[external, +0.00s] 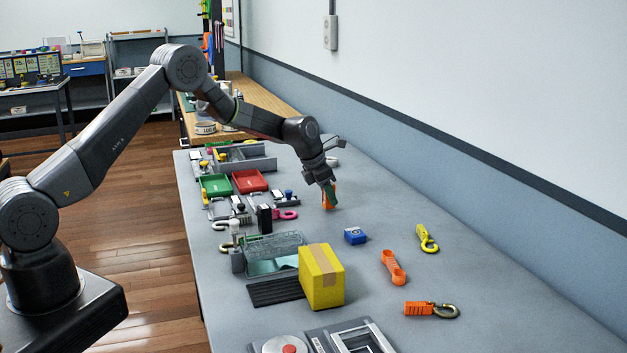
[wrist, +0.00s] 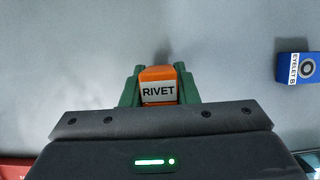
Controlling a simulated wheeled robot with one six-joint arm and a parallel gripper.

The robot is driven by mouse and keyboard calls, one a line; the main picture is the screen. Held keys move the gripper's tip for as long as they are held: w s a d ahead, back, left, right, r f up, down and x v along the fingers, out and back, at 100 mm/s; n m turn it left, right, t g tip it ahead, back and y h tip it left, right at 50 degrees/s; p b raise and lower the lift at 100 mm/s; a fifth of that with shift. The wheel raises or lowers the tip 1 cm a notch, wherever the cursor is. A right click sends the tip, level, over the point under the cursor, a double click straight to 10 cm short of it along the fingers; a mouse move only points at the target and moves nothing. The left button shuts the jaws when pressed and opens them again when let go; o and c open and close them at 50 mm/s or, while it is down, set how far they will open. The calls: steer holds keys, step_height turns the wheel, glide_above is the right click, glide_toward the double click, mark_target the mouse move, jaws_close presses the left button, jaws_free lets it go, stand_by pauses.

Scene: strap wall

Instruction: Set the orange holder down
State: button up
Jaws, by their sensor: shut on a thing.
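The orange holder (wrist: 158,74) is held in my gripper (wrist: 158,88). In the wrist view its label reads RIVET, and the green fingers press on its left and right sides. In the external view my gripper (external: 328,190) points down over the far part of the grey table (external: 420,275), with the orange holder (external: 327,200) between its fingers. The holder's lower end is at or just above the tabletop; I cannot tell whether it touches.
A blue block (external: 355,236) labelled EYELET B in the wrist view (wrist: 299,68) stands nearby. Red (external: 250,181) and green (external: 215,185) trays lie left of my gripper. A yellow box (external: 321,277), an orange link (external: 393,267) and hooks (external: 427,239) lie nearer. Grey table around the holder is bare.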

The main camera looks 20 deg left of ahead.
steer(key=shift+f, duration=0.35)
steer(key=shift+f, duration=0.1)
steer(key=shift+f, duration=0.15)
steer(key=o, duration=1)
steer(key=shift+o, duration=0.2)
steer(key=b+v, duration=0.2)
steer(key=v, duration=1)
steer(key=shift+r, duration=0.25)
